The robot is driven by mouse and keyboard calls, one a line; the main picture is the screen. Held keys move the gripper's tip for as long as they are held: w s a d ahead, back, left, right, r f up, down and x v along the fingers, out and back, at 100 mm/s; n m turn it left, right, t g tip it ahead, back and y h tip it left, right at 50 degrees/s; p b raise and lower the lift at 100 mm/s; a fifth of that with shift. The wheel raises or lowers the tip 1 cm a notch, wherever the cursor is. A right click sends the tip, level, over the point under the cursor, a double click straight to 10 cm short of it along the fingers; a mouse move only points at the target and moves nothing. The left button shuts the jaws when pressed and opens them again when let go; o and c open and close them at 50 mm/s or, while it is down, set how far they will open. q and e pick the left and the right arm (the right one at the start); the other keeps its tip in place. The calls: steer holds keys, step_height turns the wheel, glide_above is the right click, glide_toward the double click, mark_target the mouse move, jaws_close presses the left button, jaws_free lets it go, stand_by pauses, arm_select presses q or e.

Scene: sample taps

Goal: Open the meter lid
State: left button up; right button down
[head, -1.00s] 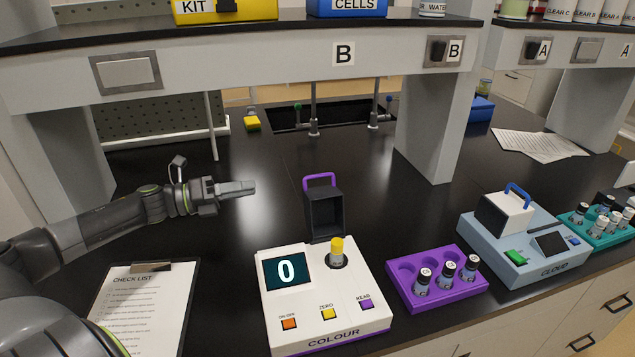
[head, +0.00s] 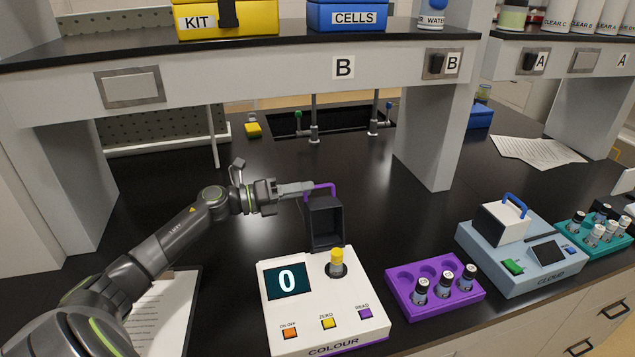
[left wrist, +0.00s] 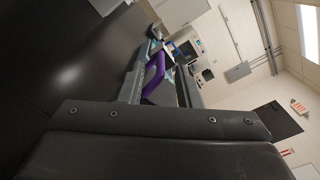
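The white COLOUR meter (head: 300,312) stands on the bench, its screen showing 0. Its dark lid (head: 325,222) is tilted up at the back edge, hollow side facing me, with a purple handle (head: 327,185) on top. A yellow-capped vial (head: 336,262) stands in the uncovered well. My left gripper (head: 310,189) is at the handle's left side. In the left wrist view the purple handle (left wrist: 154,72) shows between the two spaced fingers of my left gripper (left wrist: 160,80); I cannot tell whether they touch it. My right gripper is not in view.
A purple rack (head: 435,288) with several vials is right of the meter. The CLOUD meter (head: 515,255) and a teal rack (head: 590,240) stand farther right. A clipboard (head: 165,310) lies left, partly under my arm. The overhead shelf (head: 240,75) spans the back.

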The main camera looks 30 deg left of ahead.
mark_target(318, 187)
arm_select(q)
steer(key=shift+p+x, duration=0.6)
steer(key=shift+x, duration=1.55)
jaws_close()
